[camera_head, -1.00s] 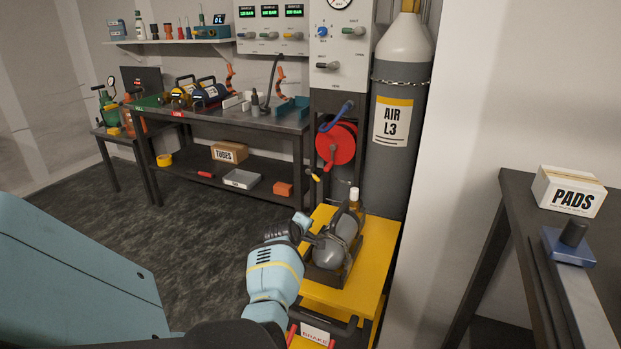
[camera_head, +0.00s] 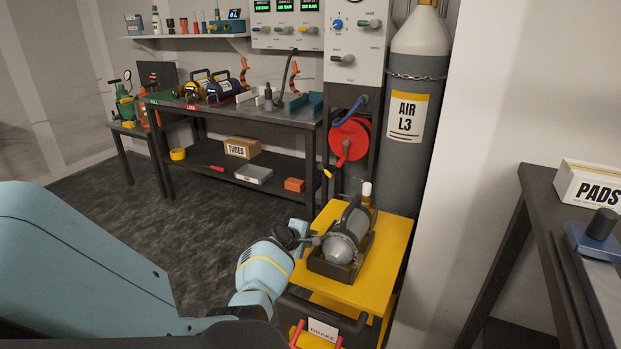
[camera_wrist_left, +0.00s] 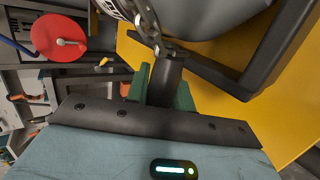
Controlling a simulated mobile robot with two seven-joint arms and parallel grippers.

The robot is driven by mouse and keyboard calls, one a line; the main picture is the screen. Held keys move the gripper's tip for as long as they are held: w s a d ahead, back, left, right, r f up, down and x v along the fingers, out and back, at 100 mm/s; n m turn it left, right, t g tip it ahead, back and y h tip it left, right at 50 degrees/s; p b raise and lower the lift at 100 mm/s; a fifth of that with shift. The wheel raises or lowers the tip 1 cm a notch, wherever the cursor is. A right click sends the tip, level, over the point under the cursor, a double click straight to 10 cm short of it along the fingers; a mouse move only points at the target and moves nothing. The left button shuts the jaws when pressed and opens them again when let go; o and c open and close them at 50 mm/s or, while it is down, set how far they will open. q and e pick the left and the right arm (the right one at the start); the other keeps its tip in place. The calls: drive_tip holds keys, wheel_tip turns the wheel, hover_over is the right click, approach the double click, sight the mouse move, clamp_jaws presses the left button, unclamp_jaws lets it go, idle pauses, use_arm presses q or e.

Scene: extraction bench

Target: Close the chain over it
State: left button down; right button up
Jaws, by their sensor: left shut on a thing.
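A grey cylinder (camera_head: 342,247) lies in a dark cradle (camera_head: 341,274) on a yellow cart (camera_head: 389,240). My left gripper (camera_head: 303,238) is at the left side of the cylinder, low beside the cradle. In the left wrist view, a metal chain (camera_wrist_left: 147,22) runs down across the grey cylinder (camera_wrist_left: 212,14) to a dark end piece (camera_wrist_left: 166,76). My left gripper (camera_wrist_left: 168,92) is shut on that end piece, between its green fingers. The cradle's dark frame (camera_wrist_left: 275,50) is close by. The chain's far end is hidden. My right gripper is not in view.
A tall AIR L3 cylinder (camera_head: 410,165) stands behind the cart, with a red hose reel (camera_head: 350,141) to its left. A tool bench (camera_head: 290,115) is at the back. A dark table (camera_head: 535,195) with a PADS box (camera_head: 590,185) is at right.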

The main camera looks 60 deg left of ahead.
use_arm(q)
drive_tip(key=shift+d+f, duration=0.1)
drive_tip(key=c, duration=1.2)
unclamp_jaws()
drive_tip(key=shift+f, duration=0.1)
drive_tip(key=shift+s+d+r+p, duration=0.1)
drive_tip(key=shift+s+r+p, duration=0.25)
drive_tip(key=shift+s+r, duration=0.1)
drive_tip(key=p+v, duration=0.2)
drive_tip(key=v, duration=0.3)
drive_tip(key=shift+s+r, duration=0.1)
drive_tip(key=shift+s+d+r+p, duration=0.25)
drive_tip(key=shift+s+r+p, duration=0.1)
drive_tip(key=shift+s, duration=0.2)
